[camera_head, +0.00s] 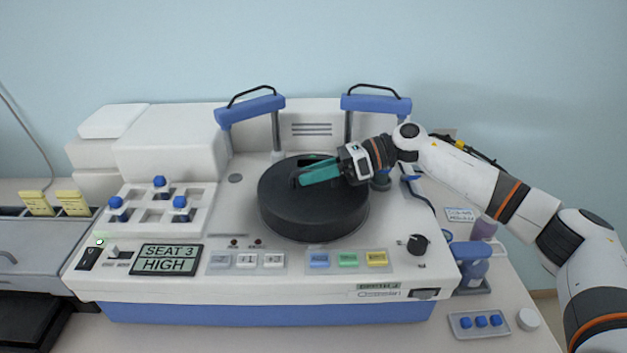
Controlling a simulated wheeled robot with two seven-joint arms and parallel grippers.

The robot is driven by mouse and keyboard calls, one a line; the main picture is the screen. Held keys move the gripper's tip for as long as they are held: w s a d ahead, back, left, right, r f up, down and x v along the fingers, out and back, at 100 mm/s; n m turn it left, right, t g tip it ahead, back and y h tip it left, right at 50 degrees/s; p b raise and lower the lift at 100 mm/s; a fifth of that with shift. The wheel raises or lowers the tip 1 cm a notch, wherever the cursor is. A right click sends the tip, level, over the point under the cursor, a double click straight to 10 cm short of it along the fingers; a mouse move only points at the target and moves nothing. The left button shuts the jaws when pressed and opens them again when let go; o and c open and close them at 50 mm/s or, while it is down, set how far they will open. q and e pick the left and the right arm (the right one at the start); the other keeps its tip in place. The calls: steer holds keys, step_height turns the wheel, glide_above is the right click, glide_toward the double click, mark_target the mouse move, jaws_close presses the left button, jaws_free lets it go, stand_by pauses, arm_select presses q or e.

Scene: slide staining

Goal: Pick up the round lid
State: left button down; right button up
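The round lid (312,214) is a wide black disc with a raised handle on top. It sits on the deck of the white and blue staining machine. My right gripper (304,178), with green fingers, reaches in from the right and lies over the lid's top at the handle. The fingers look close together and cover part of the handle, so I cannot tell whether they grip it. My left gripper is not in the view.
Two blue arms with black handles (252,92) (377,90) stand behind the lid. Blue-capped bottles (160,186) sit in a white rack at left. Buttons, a display reading SEAT 3 HIGH (166,259) and a black knob (417,244) line the front. A small tray (480,323) lies at right.

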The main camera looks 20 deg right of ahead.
steer(key=shift+a, duration=0.2)
steer(key=shift+d, duration=0.1)
jaws_close()
steer(key=shift+r, duration=0.1)
